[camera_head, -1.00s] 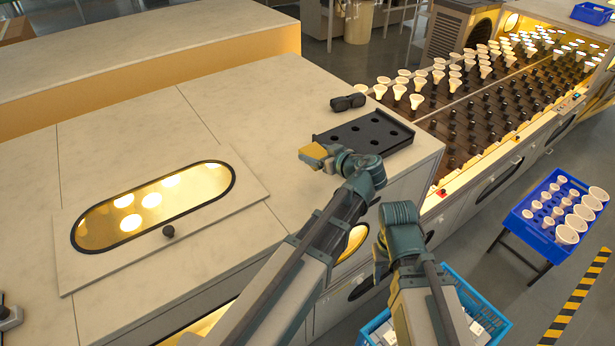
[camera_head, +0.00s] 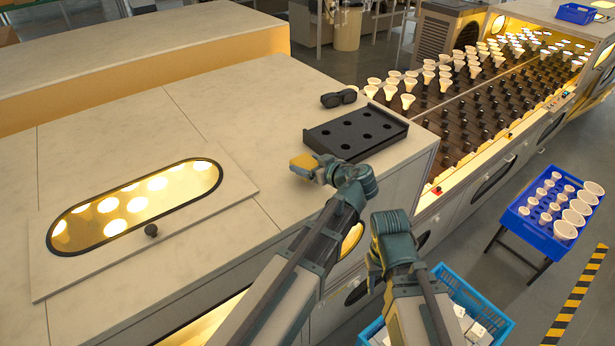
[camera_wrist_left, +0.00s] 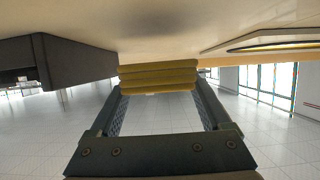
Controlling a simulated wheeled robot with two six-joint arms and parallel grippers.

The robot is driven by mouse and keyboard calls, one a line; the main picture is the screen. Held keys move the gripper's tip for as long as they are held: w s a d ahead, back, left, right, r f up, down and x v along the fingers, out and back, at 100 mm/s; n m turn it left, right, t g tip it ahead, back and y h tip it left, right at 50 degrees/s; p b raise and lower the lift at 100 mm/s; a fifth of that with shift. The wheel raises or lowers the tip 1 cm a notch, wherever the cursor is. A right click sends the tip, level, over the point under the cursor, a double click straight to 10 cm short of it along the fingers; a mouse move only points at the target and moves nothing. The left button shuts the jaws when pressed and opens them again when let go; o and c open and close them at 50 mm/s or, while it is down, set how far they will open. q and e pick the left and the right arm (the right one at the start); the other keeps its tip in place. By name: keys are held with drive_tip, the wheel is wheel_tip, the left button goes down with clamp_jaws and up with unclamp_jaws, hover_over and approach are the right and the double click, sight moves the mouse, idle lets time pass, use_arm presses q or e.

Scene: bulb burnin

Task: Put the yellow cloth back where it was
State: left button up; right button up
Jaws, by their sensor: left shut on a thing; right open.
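The yellow cloth (camera_head: 303,162) is a small folded stack. It shows in the head view at the tip of my left gripper (camera_head: 311,169), over the pale countertop (camera_head: 250,110), left of the black holed tray. In the left wrist view the folded cloth (camera_wrist_left: 158,76) sits between the fingertips of my left gripper (camera_wrist_left: 160,92), which is shut on it. I cannot tell whether the cloth touches the countertop. My right gripper (camera_head: 374,262) is open and empty, beside the counter's front edge, above the blue crate.
The black holed tray (camera_head: 356,134) and dark goggles (camera_head: 338,98) are on the countertop. An oval lit window with a knob (camera_head: 151,230) is at left. A blue crate (camera_head: 497,325) and a blue tray of bulbs (camera_head: 519,227) stand at right. The countertop's middle is clear.

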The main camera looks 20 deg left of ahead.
use_arm(q)
drive_tip(key=shift+f+b, duration=1.45)
drive_tip(key=shift+f, duration=0.3)
drive_tip(key=shift+f, duration=0.1)
drive_tip(key=o, duration=1.2)
drive_tip(key=shift+c, duration=0.2)
